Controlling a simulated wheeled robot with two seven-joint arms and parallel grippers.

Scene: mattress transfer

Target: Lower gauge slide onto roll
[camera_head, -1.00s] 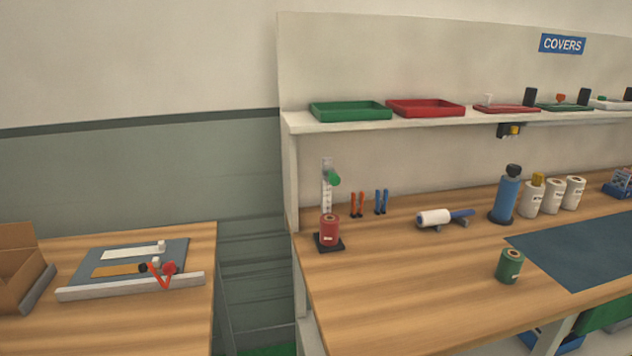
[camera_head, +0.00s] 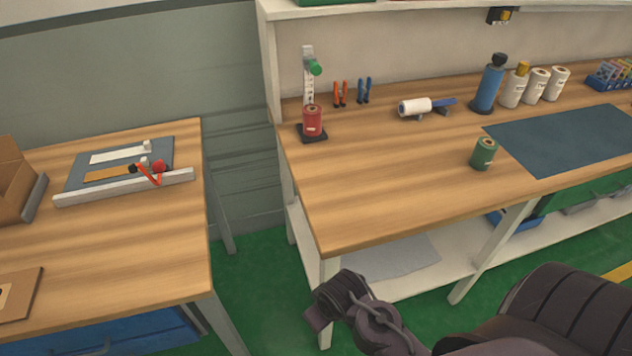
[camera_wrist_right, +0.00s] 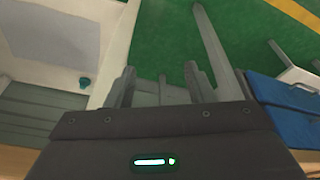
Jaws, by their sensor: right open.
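The gauge (camera_head: 308,88) is an upright pale scale on a black base at the left end of the workbench. Its slide, with a green knob (camera_head: 316,67), sits high on the scale. A red roll (camera_head: 312,122) stands on the base below the slide, and a gap shows between them. My right arm reaches in low at the bottom of the head view, in front of the bench and well away from the gauge. In the right wrist view my right gripper (camera_wrist_right: 160,88) has its fingers apart with nothing between them. My left gripper is not visible.
A side table (camera_head: 130,245) at left holds a box and a fixture. A floor gap separates the two.

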